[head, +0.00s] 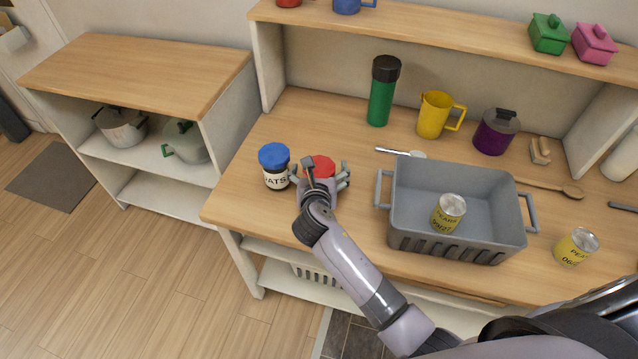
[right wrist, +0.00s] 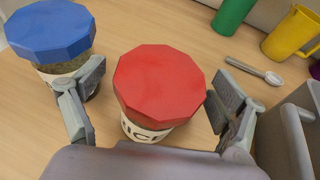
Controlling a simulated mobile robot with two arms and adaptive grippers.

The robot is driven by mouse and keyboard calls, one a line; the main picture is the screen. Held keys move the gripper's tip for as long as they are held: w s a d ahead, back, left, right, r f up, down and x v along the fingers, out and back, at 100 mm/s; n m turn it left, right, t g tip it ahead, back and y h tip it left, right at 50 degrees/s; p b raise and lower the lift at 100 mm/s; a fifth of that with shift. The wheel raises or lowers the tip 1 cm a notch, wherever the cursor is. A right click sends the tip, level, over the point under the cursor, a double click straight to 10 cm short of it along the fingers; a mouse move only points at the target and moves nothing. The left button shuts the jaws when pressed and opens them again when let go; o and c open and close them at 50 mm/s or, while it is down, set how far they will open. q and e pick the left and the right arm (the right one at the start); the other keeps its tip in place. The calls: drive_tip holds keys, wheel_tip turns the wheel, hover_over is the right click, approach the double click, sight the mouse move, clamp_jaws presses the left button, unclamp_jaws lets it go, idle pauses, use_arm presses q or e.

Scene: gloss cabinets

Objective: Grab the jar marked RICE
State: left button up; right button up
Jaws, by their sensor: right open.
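The jar marked RICE has a red lid and stands on the wooden counter; in the right wrist view the jar (right wrist: 158,90) shows its label partly, with "ICE" readable. In the head view its red lid (head: 321,166) shows behind my right gripper (head: 318,180). My right gripper also shows in the right wrist view (right wrist: 150,115), open, with one finger on each side of the jar. The left finger is between this jar and the blue-lidded jar (head: 275,167), whose label reads "ATS". My left gripper is not in view.
A grey crate (head: 412,235) holding a yellow can (head: 448,212) stands right of the RICE jar. A spoon (head: 400,152), green bottle (head: 382,92), yellow pitcher (head: 437,115) and purple pot (head: 495,131) are behind. The counter's left front corner is bare.

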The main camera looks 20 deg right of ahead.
drive_tip(key=shift+c, duration=0.2)
drive_tip(key=shift+r, duration=0.1)
drive_tip(key=c, duration=2)
